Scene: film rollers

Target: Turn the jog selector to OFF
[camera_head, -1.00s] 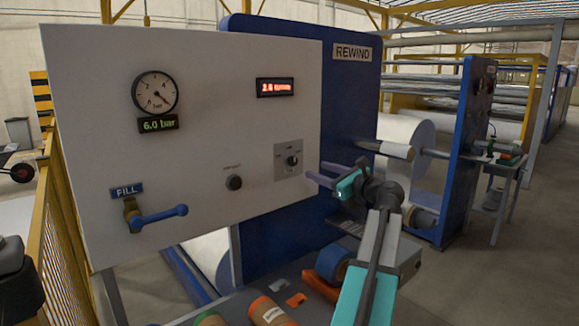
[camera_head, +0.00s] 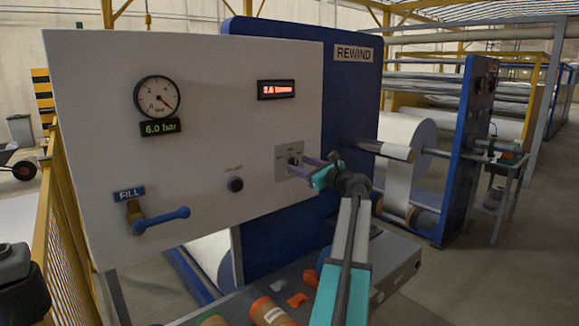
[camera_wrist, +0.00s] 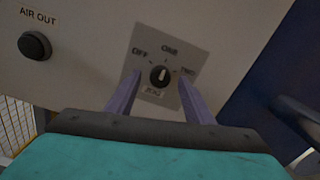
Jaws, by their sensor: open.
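The jog selector (camera_wrist: 160,76) is a small dark knob with a pale pointer line on a grey plate (camera_wrist: 178,52). Its marks read OFF at the left, one at the top and one at the right, which are blurred. The pointer looks near the top mark. In the head view the selector plate (camera_head: 283,166) is on the right of the white panel, and my gripper partly covers it. My gripper (camera_wrist: 160,82) is open, with its two purple fingers either side of the knob in the wrist view. It also shows in the head view (camera_head: 297,164). I cannot tell if the fingers touch the knob.
A black AIR OUT button (camera_wrist: 34,45) is left of the selector. The white panel (camera_head: 90,90) also carries a gauge (camera_head: 157,97), a red display (camera_head: 276,89) and a blue FILL lever (camera_head: 162,217). A bench with rolls (camera_head: 268,311) lies below.

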